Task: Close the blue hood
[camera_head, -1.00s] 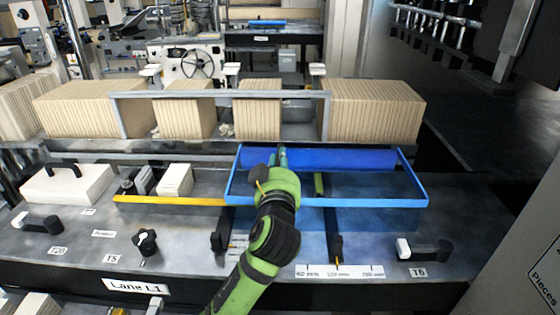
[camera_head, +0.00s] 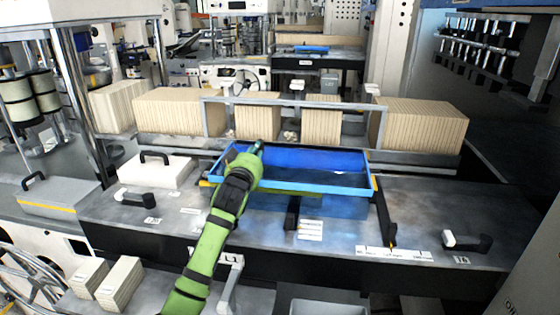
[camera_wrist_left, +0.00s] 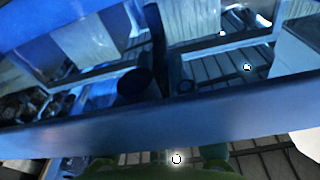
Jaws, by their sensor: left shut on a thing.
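The blue hood (camera_head: 325,188) is a rectangular blue frame with a blue, see-through-looking inside. It lies in front of the paper stacks, over the middle of the dark table. My left gripper (camera_head: 259,147) is at the hood's upper left part, shut on it; my arm and gripper cover its left front corner. In the left wrist view a wide blue bar of the hood (camera_wrist_left: 200,120) crosses the whole picture, and the fingertips cannot be made out clearly. My right gripper is not in view.
Corrugated-looking stacks (camera_head: 425,125) stand behind the hood with a grey frame (camera_head: 290,101). A white box with a black handle (camera_head: 157,170) is left of the hood. Black clips stand at the front. A black-and-white handle (camera_head: 467,242) is at the right. The table right of the hood is mostly clear.

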